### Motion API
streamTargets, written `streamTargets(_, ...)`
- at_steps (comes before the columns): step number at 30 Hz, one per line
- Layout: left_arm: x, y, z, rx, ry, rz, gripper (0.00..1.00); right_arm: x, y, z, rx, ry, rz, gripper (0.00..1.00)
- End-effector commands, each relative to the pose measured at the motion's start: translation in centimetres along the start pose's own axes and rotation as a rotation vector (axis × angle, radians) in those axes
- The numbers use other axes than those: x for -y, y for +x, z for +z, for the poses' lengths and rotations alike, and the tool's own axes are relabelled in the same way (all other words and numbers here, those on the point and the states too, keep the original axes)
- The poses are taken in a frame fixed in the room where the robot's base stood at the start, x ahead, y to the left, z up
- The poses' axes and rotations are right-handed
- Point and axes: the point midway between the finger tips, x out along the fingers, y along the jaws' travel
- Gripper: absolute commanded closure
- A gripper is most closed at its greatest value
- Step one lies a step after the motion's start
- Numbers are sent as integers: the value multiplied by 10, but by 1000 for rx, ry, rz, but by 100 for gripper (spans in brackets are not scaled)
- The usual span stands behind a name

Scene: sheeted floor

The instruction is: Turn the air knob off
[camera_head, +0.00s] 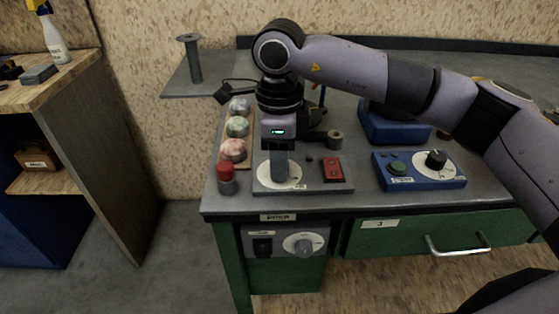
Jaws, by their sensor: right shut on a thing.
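My right gripper (280,178) points straight down over a grey control panel (318,185) on the bench. It is shut on the knob at the middle of the panel's white round dial (294,180); the fingers hide the knob itself, so its angle cannot be told. A red switch (332,169) sits to the right on the same panel. Small labels are too blurred to tell which knob is named air. My left gripper is not in view.
A blue box with a green button and black knob (436,158) stands to the right. A grey knob (304,245) is on the bench front below. A red-capped cylinder (226,179) and several colored balls (234,150) are close at left. A drawer handle (457,247) sticks out.

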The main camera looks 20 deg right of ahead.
Motion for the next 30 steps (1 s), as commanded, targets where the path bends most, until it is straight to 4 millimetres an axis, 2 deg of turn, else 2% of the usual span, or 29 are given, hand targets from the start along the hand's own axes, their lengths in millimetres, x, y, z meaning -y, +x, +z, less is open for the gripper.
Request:
streamTargets(9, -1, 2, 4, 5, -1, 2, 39, 1, -2, 1, 5, -90, -3, 95)
streamTargets(23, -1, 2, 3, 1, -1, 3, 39, 1, -2, 1, 5, -102, -4, 95)
streamTargets(24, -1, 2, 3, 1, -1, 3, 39, 1, -2, 1, 5, -102, -4, 55)
streamTargets(25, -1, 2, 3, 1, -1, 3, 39, 1, -2, 1, 5, -102, -4, 45)
streamTargets(26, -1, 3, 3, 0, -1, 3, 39, 1, -2, 1, 4, -102, -4, 39)
streamTargets(30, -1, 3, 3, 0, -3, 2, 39, 0, -1, 1, 3, -101, -2, 39)
